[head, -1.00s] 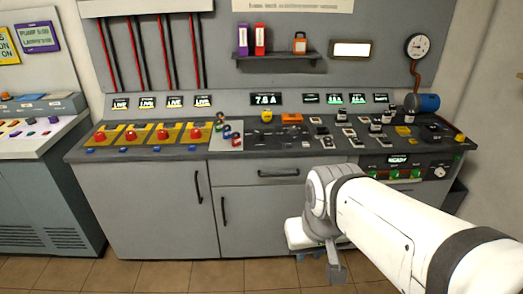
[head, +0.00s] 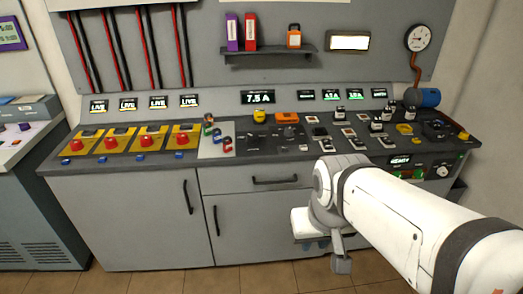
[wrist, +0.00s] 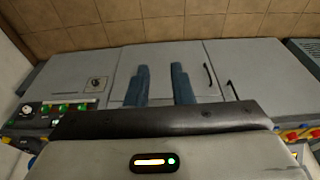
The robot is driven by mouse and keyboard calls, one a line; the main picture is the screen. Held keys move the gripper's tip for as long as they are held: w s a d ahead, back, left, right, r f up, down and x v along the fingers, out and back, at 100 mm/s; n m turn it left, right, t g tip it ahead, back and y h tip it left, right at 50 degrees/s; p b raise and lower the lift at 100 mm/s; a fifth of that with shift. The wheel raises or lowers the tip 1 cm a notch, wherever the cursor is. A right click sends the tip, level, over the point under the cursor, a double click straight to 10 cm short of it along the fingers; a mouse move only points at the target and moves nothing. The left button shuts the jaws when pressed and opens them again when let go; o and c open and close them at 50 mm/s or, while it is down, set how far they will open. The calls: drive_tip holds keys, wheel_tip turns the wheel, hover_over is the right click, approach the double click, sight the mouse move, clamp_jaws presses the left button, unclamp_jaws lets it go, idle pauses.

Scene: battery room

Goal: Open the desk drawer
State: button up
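The desk drawer (head: 235,181) is a grey front under the desk top, above a cabinet door, with a black horizontal bar handle (head: 275,180). It looks shut. My gripper (wrist: 159,68) shows in the wrist view as two blue-grey fingers, parallel and well apart, with nothing between them. In the head view my gripper is low, right of and below the drawer handle, in front of the lower cabinet, its fingers partly hidden by my arm. In the wrist view I cannot make out the drawer handle; my gripper's body covers that part.
The desk top (head: 120,168) carries red buttons, switches and small blocks. The left cabinet door (head: 120,215) and right cabinet door (head: 250,235) have vertical black handles. A shelf (head: 270,55) hangs on the wall. Tiled floor (head: 190,280) in front is clear.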

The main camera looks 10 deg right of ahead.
drive_tip(key=w+d+f+n+t+h+b, duration=0.1)
drive_tip(key=w+d+f+b, duration=0.15)
drive_tip(key=w, duration=0.25)
drive_tip(key=w+d+f+n+t+b, duration=0.1)
drive_tip(key=w+f+b, duration=0.1)
drive_tip(key=w+b, duration=0.15)
drive_tip(key=n+t+y+b, duration=0.1)
drive_tip(key=n+t+b, duration=0.7)
drive_tip(key=n+b, duration=0.45)
approach(276, 182)
drive_tip(key=s+d+r+m+b, duration=0.1)
drive_tip(key=s+d+r+m, duration=0.1)
drive_tip(key=s+d+r, duration=0.4)
drive_tip(key=w+a+f+n+y+b, duration=0.2)
drive_tip(key=w+f+n, duration=0.1)
drive_tip(key=w, duration=0.2)
drive_tip(key=w+a+f+n+t+y+b, duration=0.1)
drive_tip(key=w+a+f+n+y+b, duration=0.1)
drive_tip(key=w+f+n+b, duration=0.1)
drive_tip(key=w+a+f+n+t+y+b, duration=0.1)
drive_tip(key=w+a+f+n+y+b, duration=0.1)
drive_tip(key=w+f, duration=0.3)
drive_tip(key=shift+w+n+b, duration=0.3)
drive_tip(key=shift+w+n, duration=0.25)
drive_tip(key=shift+w, duration=0.65)
drive_tip(key=shift+c, duration=0.4)
clamp_jaws()
